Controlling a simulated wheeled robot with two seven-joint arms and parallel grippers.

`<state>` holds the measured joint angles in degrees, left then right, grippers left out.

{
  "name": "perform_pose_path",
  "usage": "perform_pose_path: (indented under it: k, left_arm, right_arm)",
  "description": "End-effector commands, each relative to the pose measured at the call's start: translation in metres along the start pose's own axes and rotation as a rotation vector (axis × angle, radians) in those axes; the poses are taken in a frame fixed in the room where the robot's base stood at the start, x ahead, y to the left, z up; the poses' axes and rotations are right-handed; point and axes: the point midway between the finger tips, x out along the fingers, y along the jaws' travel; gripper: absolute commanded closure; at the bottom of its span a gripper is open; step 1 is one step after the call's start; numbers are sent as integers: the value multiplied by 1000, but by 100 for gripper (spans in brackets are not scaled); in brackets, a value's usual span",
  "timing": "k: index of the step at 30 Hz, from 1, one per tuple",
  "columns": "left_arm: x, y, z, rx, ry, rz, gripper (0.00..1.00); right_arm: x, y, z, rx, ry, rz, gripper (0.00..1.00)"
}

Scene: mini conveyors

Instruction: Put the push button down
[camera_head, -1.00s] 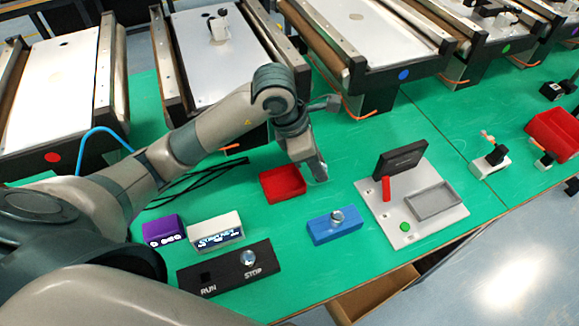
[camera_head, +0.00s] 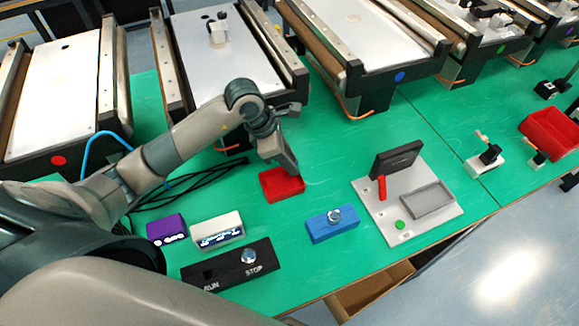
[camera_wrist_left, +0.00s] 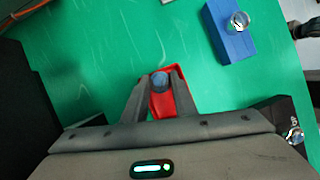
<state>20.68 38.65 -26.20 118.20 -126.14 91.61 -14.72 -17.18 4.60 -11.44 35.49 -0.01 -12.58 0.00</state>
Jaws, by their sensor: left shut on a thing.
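My left gripper (camera_head: 290,168) is shut on a small round blue-grey push button (camera_wrist_left: 159,80), which shows between the fingertips in the left wrist view. In the head view the fingers hide the button. The fingertips are over or at the back right part of a small red tray (camera_head: 276,192); the tray also shows behind the fingers in the left wrist view (camera_wrist_left: 170,71). I cannot tell whether the button touches the tray. My right gripper is not in view.
A blue block (camera_head: 331,229) with a silver knob stands right of the tray. A black RUN/STOP panel (camera_head: 226,271), a white display box (camera_head: 215,228) and a purple box (camera_head: 166,230) stand nearer. A grey fixture board (camera_head: 376,208) is farther right. Conveyors (camera_head: 215,60) line the back.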

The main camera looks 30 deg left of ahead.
Motion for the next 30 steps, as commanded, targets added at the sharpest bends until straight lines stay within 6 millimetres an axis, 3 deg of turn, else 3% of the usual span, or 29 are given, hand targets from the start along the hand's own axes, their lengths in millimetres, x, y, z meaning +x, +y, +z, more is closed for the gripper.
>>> perform_pose_path:
  k: [9,22,23,24,30]
  left_arm:
    - [30,-1,-13,-4,2,-2,97]
    - [36,0,-15,-1,1,0,97]
    - [34,0,-15,-1,1,-1,68]
    - [34,0,-14,-1,1,-1,58]
    - [34,0,-14,-1,1,-1,56]
  right_arm:
    - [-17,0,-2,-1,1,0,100]
    - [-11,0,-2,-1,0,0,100]
    - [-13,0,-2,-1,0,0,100]
    - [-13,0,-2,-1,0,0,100]
    - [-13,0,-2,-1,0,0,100]
